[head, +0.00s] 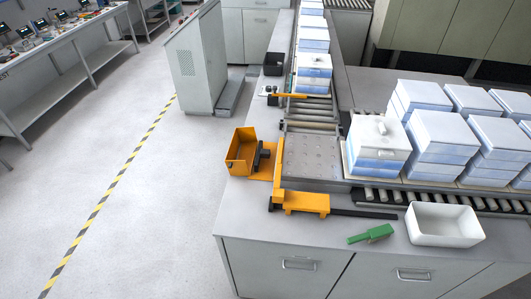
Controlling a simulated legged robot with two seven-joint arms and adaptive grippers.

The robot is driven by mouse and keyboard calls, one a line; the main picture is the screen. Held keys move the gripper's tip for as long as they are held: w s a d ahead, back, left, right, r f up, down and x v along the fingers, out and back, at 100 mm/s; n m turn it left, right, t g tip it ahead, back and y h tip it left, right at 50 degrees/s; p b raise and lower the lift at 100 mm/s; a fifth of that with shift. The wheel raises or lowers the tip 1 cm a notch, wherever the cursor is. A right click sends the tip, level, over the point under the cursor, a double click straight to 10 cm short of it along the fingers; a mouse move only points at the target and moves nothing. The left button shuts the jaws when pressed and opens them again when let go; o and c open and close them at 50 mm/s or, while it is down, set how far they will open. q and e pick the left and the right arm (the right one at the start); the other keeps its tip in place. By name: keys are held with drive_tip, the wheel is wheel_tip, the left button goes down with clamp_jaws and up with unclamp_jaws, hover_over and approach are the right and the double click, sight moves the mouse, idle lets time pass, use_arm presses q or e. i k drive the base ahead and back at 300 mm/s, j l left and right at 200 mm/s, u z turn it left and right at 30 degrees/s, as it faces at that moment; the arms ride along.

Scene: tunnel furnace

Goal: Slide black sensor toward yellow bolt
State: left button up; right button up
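A small black part (263,155), possibly the black sensor, stands on an orange plate (261,174) beside an open orange box (239,151) at the bench's left edge. I cannot tell for sure that it is the sensor. An orange upright bar (278,160) stands just to its right, and an orange block (306,203) lies in front along a dark rail (362,213). No clear bolt shape can be made out; either orange part may be the yellow bolt. Another small black part (272,100) sits farther back beside an orange bar (290,96). Neither gripper is in view.
A flat metal plate (314,157) and roller conveyor (385,195) lie on the bench. White-and-blue boxes (379,145) stand on the right. A green-handled tool (371,234) and white bin (443,224) are at the front. A grey cabinet (198,60) stands behind; the left floor is open.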

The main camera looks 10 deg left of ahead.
sight(264, 154)
drive_tip(key=i+j, duration=0.1)
drive_tip(key=j, duration=0.4)
drive_tip(key=i+j, duration=0.15)
drive_tip(key=j, duration=0.35)
drive_tip(key=i+j, duration=0.1)
drive_tip(key=j, duration=0.4)
drive_tip(key=i+j+z, duration=0.1)
drive_tip(key=j, duration=0.4)
drive_tip(key=i+j, duration=0.1)
drive_tip(key=j, duration=0.4)
drive_tip(key=i+j, duration=0.1)
drive_tip(key=j, duration=0.4)
